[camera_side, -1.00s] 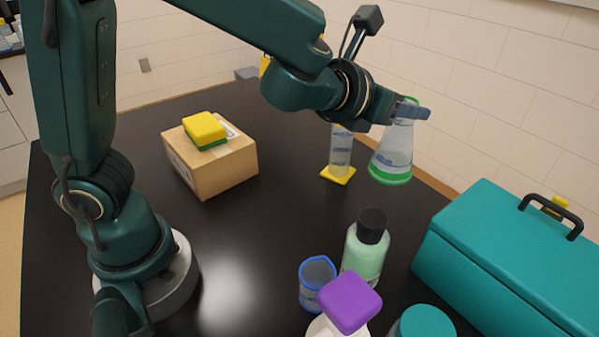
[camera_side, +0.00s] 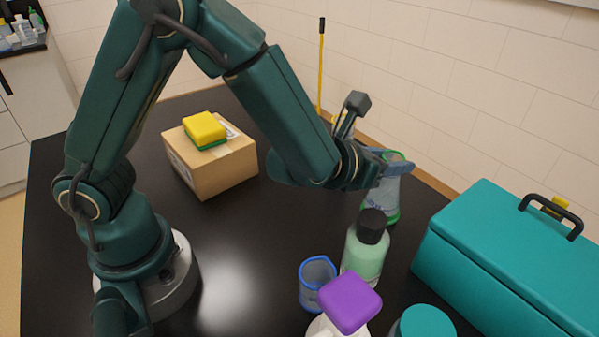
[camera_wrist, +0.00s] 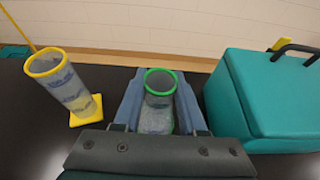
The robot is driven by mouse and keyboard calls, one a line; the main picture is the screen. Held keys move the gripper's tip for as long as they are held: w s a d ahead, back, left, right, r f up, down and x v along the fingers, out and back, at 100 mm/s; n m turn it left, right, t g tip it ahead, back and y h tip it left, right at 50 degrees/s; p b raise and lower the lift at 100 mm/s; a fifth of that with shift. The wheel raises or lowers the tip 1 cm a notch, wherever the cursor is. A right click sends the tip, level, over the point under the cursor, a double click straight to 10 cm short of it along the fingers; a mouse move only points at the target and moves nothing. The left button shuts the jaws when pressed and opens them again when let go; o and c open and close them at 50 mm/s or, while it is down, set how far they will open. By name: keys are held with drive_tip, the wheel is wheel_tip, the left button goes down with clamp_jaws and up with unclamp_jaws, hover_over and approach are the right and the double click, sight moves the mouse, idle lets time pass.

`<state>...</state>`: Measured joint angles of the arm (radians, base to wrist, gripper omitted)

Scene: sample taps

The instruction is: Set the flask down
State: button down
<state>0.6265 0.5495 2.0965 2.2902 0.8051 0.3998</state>
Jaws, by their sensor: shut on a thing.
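The flask (camera_side: 389,190) is clear, with a green rim and a green base. My gripper (camera_side: 392,166) is shut on its neck, and the flask looks upright. In the wrist view the flask (camera_wrist: 158,112) sits between the two blue fingers (camera_wrist: 160,100). In the side view its lower part is partly hidden behind the black-capped bottle. Its base is low, near the black table (camera_side: 250,240), but I cannot tell whether it touches.
A pale green bottle (camera_side: 364,252) with a black cap and a blue-rimmed beaker (camera_side: 317,283) stand in front. A teal box (camera_side: 500,265) is at right. A yellow-based cylinder (camera_wrist: 70,88) stands left of the flask. A cardboard box (camera_side: 212,168) carries a yellow sponge (camera_side: 204,129).

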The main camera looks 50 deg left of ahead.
drive_tip(key=shift+f, duration=0.4)
drive_tip(key=shift+c, duration=2.3)
unclamp_jaws()
